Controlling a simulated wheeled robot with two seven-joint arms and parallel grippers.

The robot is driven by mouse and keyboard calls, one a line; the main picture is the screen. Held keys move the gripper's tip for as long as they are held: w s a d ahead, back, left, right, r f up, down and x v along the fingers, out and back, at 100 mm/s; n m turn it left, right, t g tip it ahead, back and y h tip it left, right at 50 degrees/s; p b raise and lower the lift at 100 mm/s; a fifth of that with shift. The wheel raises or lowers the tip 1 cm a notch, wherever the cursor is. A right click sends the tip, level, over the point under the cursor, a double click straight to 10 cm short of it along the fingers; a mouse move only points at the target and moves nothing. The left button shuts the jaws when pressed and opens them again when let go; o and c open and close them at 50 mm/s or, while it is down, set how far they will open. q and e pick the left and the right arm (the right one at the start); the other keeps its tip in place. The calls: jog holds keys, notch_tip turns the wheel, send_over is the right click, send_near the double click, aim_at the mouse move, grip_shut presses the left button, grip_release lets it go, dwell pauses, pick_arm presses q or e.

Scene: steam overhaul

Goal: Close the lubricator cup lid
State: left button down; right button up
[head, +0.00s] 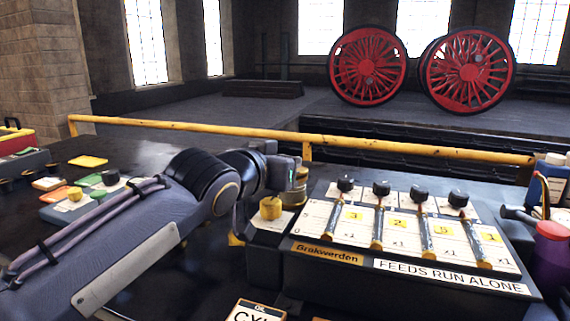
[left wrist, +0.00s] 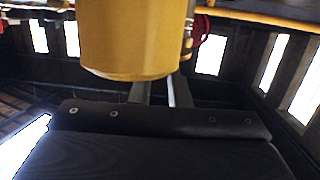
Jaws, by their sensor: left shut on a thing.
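The yellow lubricator cup (head: 270,208) stands upright on a small pale-topped block at the left end of the black lubricator box (head: 400,275). In the left wrist view a yellow cylinder (left wrist: 125,40), seemingly this cup, fills the upper middle. My left gripper (head: 292,192) is at the cup's far right side, its wrist bent over from the left. Its fingers (left wrist: 163,92) run behind the cup in the wrist view. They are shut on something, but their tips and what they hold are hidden. I cannot make out the lid clearly. My right gripper is not in view.
A yellow rail (head: 200,127) runs behind the bench. Coloured pieces (head: 88,161) lie at left; a purple container (head: 552,250) stands at right. Red wheels (head: 368,65) stand far back.

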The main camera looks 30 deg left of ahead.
pick_arm(q)
jog(key=c, duration=1.4)
grip_release()
jog(key=shift+o, duration=0.2)
jog(key=shift+s, duration=0.1)
jog(key=p+v, duration=0.1)
jog(key=v, duration=0.6)
jog(key=shift+s+r, duration=0.1)
jog(key=shift+s, duration=0.25)
